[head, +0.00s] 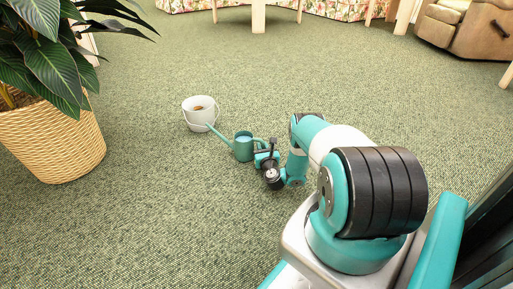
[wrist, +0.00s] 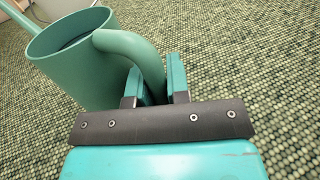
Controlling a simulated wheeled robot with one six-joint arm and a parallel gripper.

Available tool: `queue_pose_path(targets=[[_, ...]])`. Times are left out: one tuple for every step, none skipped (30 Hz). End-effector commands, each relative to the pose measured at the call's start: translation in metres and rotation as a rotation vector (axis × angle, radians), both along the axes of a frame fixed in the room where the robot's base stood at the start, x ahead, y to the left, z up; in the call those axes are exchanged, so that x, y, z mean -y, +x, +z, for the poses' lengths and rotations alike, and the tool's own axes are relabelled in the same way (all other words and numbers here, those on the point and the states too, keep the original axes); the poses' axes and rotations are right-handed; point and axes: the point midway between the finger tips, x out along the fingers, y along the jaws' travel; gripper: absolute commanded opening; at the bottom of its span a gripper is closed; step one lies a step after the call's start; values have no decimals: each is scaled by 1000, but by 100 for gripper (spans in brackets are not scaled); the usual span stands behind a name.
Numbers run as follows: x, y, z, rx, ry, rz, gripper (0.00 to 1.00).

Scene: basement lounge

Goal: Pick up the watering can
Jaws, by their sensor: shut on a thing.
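The teal watering can (head: 243,147) is on or just above the green carpet in the head view, with its long spout pointing up and left toward a white bucket. In the wrist view the can (wrist: 75,75) fills the upper left, its open top visible and its curved handle reaching down between my fingers. My gripper (wrist: 155,88) is shut on the handle. In the head view my gripper (head: 264,156) is at the can's right side. Whether the can's base touches the carpet cannot be told.
A potted plant in a woven basket (head: 52,138) stands at the left. A brown armchair (head: 470,28) and a floral sofa (head: 300,8) are at the back. Open carpet lies between.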

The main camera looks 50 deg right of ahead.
Motion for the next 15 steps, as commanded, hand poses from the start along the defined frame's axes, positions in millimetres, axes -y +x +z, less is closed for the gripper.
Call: queue_pose_path(targets=[[0, 1, 7, 4, 1, 1, 0], [0, 1, 10, 5, 0, 1, 0], [0, 1, 14, 6, 1, 1, 0], [0, 1, 18, 6, 1, 1, 0], [0, 1, 22, 6, 1, 0, 0], [0, 1, 29, 6, 1, 0, 0], [1, 1, 35, 5, 0, 0, 0], [1, 1, 41, 5, 0, 0, 0], [1, 1, 51, 6, 2, 0, 0], [1, 1, 59, 6, 1, 0, 0], [1, 1, 67, 5, 0, 0, 0], [1, 1, 79, 6, 2, 0, 0], [1, 1, 87, 5, 2, 0, 0], [1, 1, 96, 6, 1, 0, 0], [1, 1, 108, 6, 1, 0, 0]])
